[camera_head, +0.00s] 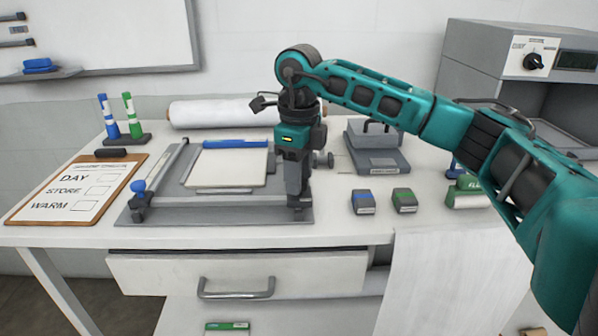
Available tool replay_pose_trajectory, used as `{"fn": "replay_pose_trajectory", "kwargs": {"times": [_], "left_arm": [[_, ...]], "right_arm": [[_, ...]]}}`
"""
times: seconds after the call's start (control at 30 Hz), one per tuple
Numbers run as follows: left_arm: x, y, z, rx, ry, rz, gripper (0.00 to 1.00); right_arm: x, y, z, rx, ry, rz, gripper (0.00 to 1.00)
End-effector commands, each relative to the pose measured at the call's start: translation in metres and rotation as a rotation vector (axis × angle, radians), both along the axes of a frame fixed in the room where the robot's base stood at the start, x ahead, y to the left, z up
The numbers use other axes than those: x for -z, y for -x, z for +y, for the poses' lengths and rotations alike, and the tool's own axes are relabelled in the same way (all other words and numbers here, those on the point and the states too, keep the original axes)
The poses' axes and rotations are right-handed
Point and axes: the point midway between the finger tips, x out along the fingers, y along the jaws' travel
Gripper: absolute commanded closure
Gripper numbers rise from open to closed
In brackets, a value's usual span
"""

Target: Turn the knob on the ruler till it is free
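A grey flat press plate (225,215) lies on the white table, with a metal ruler bar (215,200) across its front. A blue knob (138,187) stands on the bar's left end. My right gripper (298,208) points straight down at the bar's right end. Its fingers look close together, and whatever is between or beneath them is hidden, so I cannot tell if they grip a knob. A cream pad with a blue strip (230,168) lies on the plate behind the bar. My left gripper is not in view.
A clipboard (78,190) lies at left, by a stand with blue and green markers (126,140). A white roll (220,112) lies behind. A drawer (235,275) is below.

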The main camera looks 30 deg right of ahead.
Motion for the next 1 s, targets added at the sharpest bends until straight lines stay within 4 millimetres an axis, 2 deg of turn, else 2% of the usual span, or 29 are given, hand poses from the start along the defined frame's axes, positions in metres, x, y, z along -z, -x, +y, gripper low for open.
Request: {"fn": "replay_pose_trajectory", "kwargs": {"times": [0.03, 0.17, 0.47, 0.57, 0.9, 1.0], "left_arm": [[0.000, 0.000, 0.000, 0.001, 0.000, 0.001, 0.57], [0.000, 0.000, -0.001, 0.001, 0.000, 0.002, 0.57], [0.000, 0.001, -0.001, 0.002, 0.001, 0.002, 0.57], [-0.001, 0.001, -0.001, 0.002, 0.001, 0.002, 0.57], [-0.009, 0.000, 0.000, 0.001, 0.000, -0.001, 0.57], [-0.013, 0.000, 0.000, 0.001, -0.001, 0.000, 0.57]], "right_arm": [[0.000, 0.000, 0.000, 0.000, 0.000, 0.000, 0.50], [0.000, 0.000, 0.000, 0.001, 0.000, 0.000, 0.39], [-0.006, 0.000, 0.000, 0.002, -0.001, -0.001, 0.39], [-0.019, -0.001, 0.000, 0.002, -0.001, -0.003, 0.39], [-0.095, -0.001, 0.000, 0.002, 0.001, -0.004, 0.39], [-0.112, 0.000, 0.000, 0.002, 0.000, -0.002, 0.39]]}}
